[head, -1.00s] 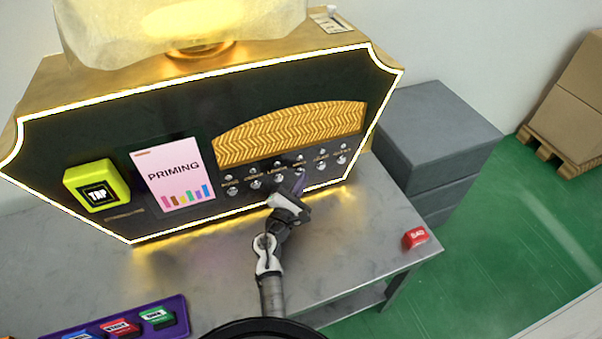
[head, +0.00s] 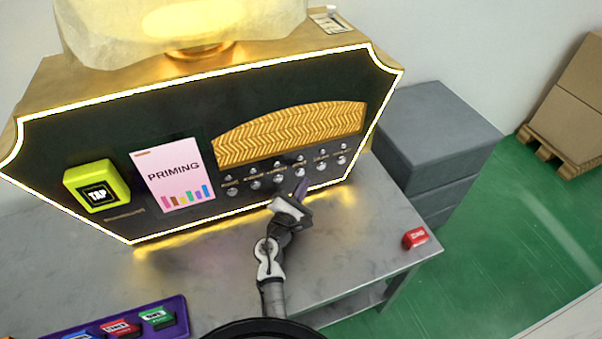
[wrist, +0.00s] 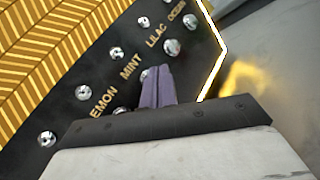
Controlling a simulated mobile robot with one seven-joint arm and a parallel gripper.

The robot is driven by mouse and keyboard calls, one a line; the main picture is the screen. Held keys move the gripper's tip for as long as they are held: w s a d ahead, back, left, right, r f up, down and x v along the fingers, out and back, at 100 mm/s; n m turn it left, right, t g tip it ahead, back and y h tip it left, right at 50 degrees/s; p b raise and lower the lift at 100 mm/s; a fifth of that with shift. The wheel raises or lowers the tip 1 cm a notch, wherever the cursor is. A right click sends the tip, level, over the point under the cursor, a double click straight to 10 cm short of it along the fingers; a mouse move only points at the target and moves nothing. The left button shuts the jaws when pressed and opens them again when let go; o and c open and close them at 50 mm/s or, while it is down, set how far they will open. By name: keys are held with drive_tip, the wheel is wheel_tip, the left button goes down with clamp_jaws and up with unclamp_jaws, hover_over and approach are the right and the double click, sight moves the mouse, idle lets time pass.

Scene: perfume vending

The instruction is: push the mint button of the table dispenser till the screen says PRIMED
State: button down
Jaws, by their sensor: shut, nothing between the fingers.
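The table dispenser (head: 110,140) has a dark front with a lit edge. Its pink screen (head: 172,172) reads PRIMING above coloured bars. The mint button (head: 301,173) is a round silver knob in the lower row; in the wrist view the mint button (wrist: 146,75) sits below the MINT label and is partly hidden by my fingers. My gripper (head: 304,184) is shut and empty, its purple fingertips just below and in front of the mint button. The fingers also show in the wrist view (wrist: 158,86), where I cannot tell whether they touch the button.
LEMON (wrist: 122,110) and LILAC (wrist: 172,47) buttons sit close on either side. A yellow TAP block (head: 97,186) is left of the screen. A red block (head: 415,238) lies at the table's right edge. A purple tray (head: 180,304) of coloured blocks is front left.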

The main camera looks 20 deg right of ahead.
drive_tip(key=shift+s, duration=2.55)
